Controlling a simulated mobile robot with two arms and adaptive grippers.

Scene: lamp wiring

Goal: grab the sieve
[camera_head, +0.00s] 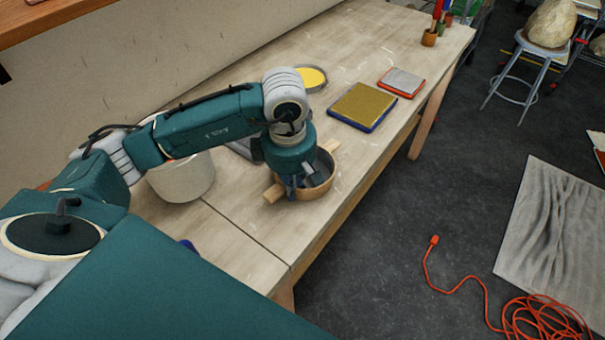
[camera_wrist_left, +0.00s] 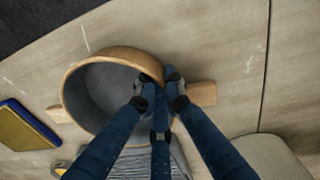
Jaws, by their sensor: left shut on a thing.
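The sieve (camera_head: 320,190) is a round vessel with a wooden rim, a grey inside and short wooden handles sticking out on opposite sides. It sits on the workbench near its front edge. In the left wrist view the sieve (camera_wrist_left: 98,60) fills the upper left, and one handle shows to the right of the fingers. My left gripper (camera_head: 300,183) points down at the sieve's near-left side. In the left wrist view the left gripper (camera_wrist_left: 165,85) is shut on the sieve's rim beside that handle. The fingers hide part of the rim. My right gripper is not in view.
The workbench (camera_head: 225,240) also holds a pale bucket (camera_head: 182,180), a blue-edged yellow frame (camera_head: 362,107), a red-edged grey frame (camera_head: 401,82), a dish with yellow contents (camera_head: 311,77) and a tool cup (camera_head: 429,38). An orange cable (camera_head: 540,320) lies on the floor.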

